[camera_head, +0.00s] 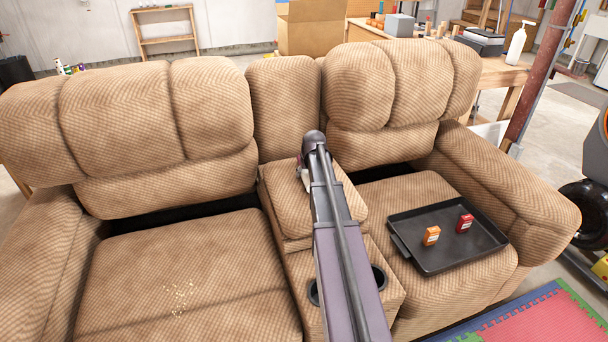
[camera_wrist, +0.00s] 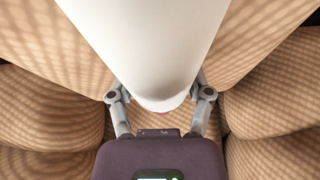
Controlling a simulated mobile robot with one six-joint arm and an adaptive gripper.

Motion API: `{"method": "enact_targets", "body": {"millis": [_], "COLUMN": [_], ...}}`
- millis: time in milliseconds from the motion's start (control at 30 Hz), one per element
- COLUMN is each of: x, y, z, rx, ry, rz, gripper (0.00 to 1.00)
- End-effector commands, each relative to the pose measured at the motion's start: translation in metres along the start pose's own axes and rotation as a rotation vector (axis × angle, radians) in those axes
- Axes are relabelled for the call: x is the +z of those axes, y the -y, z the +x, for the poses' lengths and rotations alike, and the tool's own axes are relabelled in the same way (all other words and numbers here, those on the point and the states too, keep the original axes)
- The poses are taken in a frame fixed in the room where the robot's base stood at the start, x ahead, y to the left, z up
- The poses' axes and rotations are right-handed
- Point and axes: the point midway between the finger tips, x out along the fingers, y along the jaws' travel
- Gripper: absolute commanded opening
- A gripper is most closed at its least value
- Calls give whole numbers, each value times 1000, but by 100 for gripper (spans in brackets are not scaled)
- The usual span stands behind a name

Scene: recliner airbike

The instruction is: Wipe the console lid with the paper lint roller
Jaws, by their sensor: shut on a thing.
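The console lid (camera_head: 281,209) is the tan padded block between the two seats, in the middle of the head view. My arm crosses over it and hides part of its top. In the wrist view the white paper lint roller (camera_wrist: 150,35) fills the upper middle, large and close. My gripper (camera_wrist: 160,94) is shut on it, one finger on each side. In the head view my gripper is mostly hidden by the arm above the lid, and only a small pale bit shows there. I cannot tell whether the roller touches the lid.
A black tray (camera_head: 440,262) with an orange box (camera_head: 431,236) and a red box (camera_head: 465,223) lies on the right seat. Pale crumbs (camera_head: 180,296) lie on the left seat. Cup holders flank the console front. Tall backrests stand behind the lid.

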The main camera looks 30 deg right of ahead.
Motion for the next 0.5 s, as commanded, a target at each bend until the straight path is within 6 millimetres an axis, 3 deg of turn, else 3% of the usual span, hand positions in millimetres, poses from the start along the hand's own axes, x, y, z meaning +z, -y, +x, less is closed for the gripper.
{"method": "enact_targets", "body": {"millis": [500], "x": [-8], "y": [3], "z": [2], "rx": [0], "ry": [0], "rz": [0], "gripper": [21]}}
